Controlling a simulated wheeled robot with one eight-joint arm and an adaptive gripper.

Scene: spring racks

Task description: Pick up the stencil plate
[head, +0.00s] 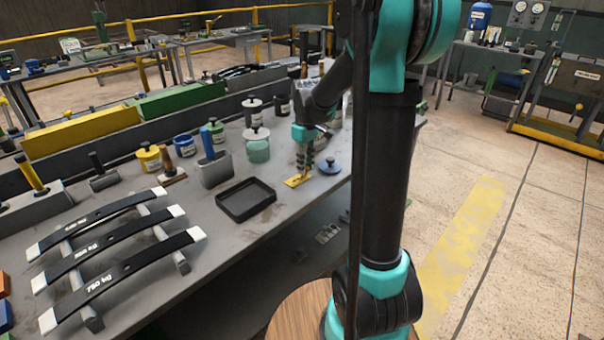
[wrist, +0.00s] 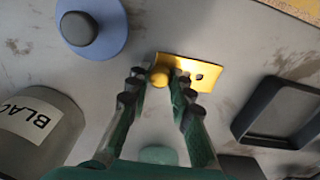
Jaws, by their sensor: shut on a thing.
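The stencil plate is a small flat yellow plate (head: 295,181) on the grey workbench, near its front edge. In the wrist view the yellow plate (wrist: 205,76) shows a round knob (wrist: 159,77) at its left end and a small dark hole. My gripper (head: 303,171) points down over the plate. In the wrist view my gripper (wrist: 160,80) has its fingertips closed around the knob. The plate appears to be at bench level; I cannot tell whether it is lifted.
A black tray (head: 246,200) lies left of the plate. A blue round lid with a knob (head: 331,167) lies close on the right. A green jar (head: 257,148) stands behind. Leaf springs (head: 110,250) rest on a rack at the left.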

